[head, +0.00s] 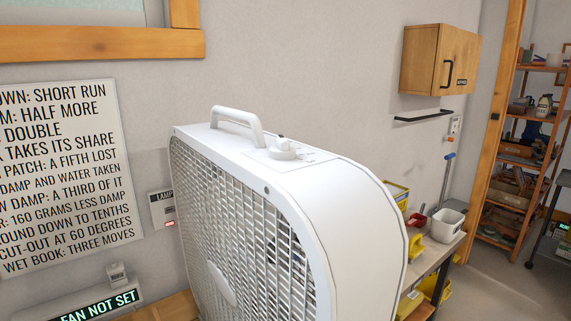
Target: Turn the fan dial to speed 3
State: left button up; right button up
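A white box fan (350,215) stands upright in the middle of the head view, with its grille (235,225) facing left and front. The fan dial (285,148) is a white knob on its top panel, behind the front edge. A few small marks are printed around the dial, but they are too small to read. A white carry handle (238,121) rises from the top, left of the dial. A lit sign (98,308) at the lower left reads "FAN NOT SET". Neither of my grippers is in view.
A bench (440,252) with a white bin (447,224) and yellow items stands right of the fan. A wooden cabinet (438,59) hangs on the wall behind. A text board (62,170) hangs at left. Shelves (520,150) stand at far right. The space above the fan is clear.

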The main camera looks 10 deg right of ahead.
aim_at(283, 151)
jog(key=l, duration=0.8)
jog(key=k+l, duration=0.15)
jog(key=l, duration=0.65)
